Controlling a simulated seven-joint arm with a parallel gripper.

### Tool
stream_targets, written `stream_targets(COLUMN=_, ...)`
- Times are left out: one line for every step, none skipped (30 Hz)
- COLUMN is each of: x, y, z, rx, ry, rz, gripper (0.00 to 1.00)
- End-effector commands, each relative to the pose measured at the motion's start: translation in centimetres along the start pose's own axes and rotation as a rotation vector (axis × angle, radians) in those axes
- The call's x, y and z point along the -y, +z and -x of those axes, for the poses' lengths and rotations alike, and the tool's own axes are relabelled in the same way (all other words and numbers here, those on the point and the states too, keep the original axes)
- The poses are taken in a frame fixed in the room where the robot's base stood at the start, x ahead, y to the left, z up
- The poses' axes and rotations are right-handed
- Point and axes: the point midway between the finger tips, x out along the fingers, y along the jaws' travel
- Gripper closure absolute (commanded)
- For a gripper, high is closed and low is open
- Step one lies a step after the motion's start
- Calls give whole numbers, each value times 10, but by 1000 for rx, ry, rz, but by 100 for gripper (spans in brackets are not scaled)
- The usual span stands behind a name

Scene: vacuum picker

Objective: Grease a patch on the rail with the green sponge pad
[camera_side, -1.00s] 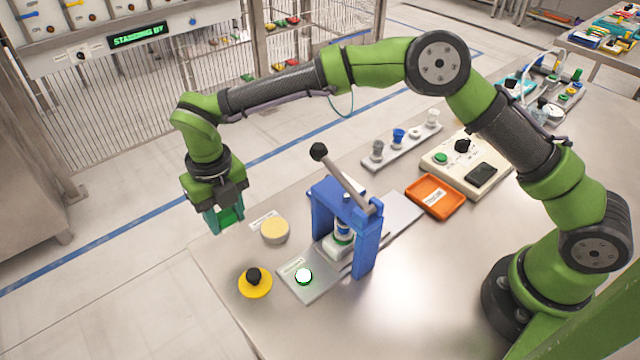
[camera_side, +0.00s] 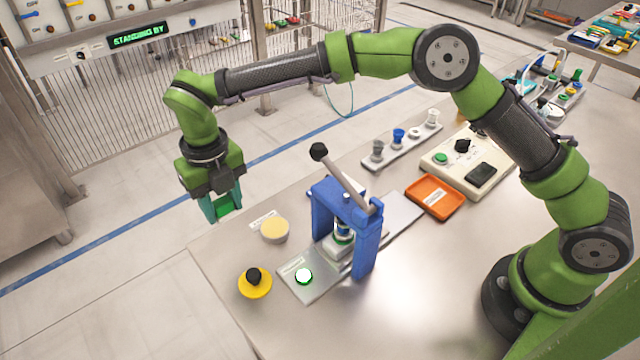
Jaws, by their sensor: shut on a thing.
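My gripper (camera_side: 224,208) hangs above the far left edge of the steel table, with its teal fingers pointing down. It is shut on the green sponge pad (camera_side: 230,199), which is mostly hidden between the fingers. A round tub with a pale yellow top (camera_side: 274,229) stands on the table just to the right of and below the gripper, apart from it. A flat grey metal strip (camera_side: 400,216) runs under the blue lever press; I cannot tell for sure whether it is the rail. No grease patch can be made out on it.
The blue press (camera_side: 364,250) with its raised lever stands mid-table. An orange tray (camera_side: 435,197), control box (camera_side: 468,163) and holder strip (camera_side: 401,145) lie behind. The table's front right is clear.

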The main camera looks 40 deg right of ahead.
Motion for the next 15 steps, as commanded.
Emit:
stream_targets(x=0, y=0, z=0, rx=0, ry=0, rz=0, gripper=82)
stream_targets(x=0, y=0, z=0, rx=0, ry=0, rz=0, gripper=82)
stream_targets(x=0, y=0, z=0, rx=0, ry=0, rz=0, gripper=82)
stream_targets(x=0, y=0, z=0, rx=0, ry=0, rz=0, gripper=82)
stream_targets(x=0, y=0, z=0, rx=0, ry=0, rz=-1, gripper=82)
stream_targets(x=2, y=2, z=1, rx=1, ry=0, rz=-5, gripper=82)
stream_targets(x=5, y=4, z=1, rx=3, ry=1, rz=-11, gripper=82)
stream_targets(x=9, y=6, z=3, rx=5, ry=2, rz=-19, gripper=82)
stream_targets(x=17, y=10, z=7, rx=8, ry=3, rz=-34, gripper=82)
stream_targets(x=26, y=11, z=8, rx=5, ry=1, rz=-42, gripper=82)
stream_targets(x=35, y=12, z=8, rx=3, ry=-1, rz=-49, gripper=82)
stream_targets(x=48, y=12, z=9, rx=1, ry=-2, rz=-54, gripper=82)
stream_targets(x=56, y=10, z=8, rx=0, ry=-4, rz=-55, gripper=82)
stream_targets(x=63, y=8, z=7, rx=0, ry=-5, rz=-54, gripper=82)
stream_targets(x=71, y=5, z=5, rx=-1, ry=-6, rz=-51, gripper=82)
